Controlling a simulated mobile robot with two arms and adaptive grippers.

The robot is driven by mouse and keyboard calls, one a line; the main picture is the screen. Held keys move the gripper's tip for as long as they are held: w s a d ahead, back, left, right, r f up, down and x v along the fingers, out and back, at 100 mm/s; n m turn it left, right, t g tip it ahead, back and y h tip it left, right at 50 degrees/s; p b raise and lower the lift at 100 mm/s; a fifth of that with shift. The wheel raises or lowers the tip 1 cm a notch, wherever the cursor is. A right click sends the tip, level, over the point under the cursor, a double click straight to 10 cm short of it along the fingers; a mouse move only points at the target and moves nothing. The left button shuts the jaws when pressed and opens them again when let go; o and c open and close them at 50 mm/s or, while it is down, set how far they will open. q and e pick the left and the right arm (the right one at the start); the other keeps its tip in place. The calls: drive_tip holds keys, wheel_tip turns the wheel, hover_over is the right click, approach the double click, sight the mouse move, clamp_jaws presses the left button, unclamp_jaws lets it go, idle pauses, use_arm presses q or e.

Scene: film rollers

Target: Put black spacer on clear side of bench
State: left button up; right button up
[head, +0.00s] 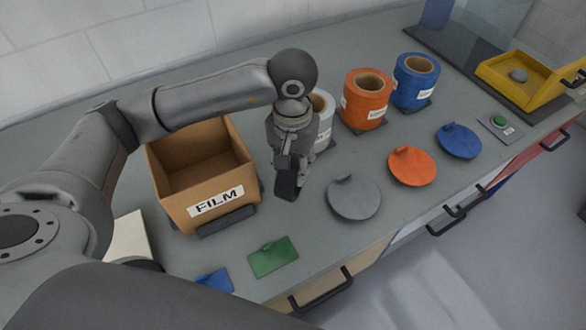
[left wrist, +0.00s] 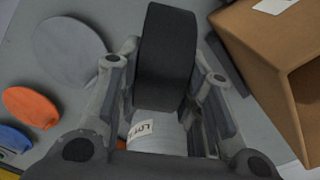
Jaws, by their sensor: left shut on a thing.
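My left gripper (head: 291,160) points down over the grey bench (head: 325,239), between the film box and the grey disc. It is shut on the black spacer (head: 286,187), a dark block hanging below the fingers. In the left wrist view the black spacer (left wrist: 167,55) sits between the two fingers of the gripper (left wrist: 165,85). I cannot tell for sure how far its lower end is above the bench. My right gripper is not in view.
An open cardboard FILM box (head: 215,201) stands left of the gripper. A white roll (head: 323,108) stands close behind it; orange (head: 364,107) and blue (head: 414,88) rolls stand farther right. Grey (head: 354,197), orange (head: 412,167) and blue (head: 460,141) discs lie in front. A green card (head: 273,257) lies near the edge.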

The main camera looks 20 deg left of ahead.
use_arm(q)
drive_tip(key=shift+w+f, duration=0.2)
drive_tip(key=f, duration=0.1)
drive_tip(key=f+p, duration=0.1)
drive_tip(key=f, duration=0.1)
drive_tip(key=shift+w+a, duration=0.15)
drive_tip(key=shift+w, duration=0.15)
drive_tip(key=shift+f+p, duration=0.3)
drive_tip(key=shift+f, duration=0.15)
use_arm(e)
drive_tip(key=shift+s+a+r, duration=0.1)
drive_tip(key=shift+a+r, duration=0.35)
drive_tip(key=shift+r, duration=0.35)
use_arm(q)
drive_tip(key=shift+f, duration=0.1)
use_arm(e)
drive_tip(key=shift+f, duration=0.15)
use_arm(q)
drive_tip(key=shift+f+b, duration=0.1)
drive_tip(key=shift+b, duration=0.2)
drive_tip(key=o, duration=1.1)
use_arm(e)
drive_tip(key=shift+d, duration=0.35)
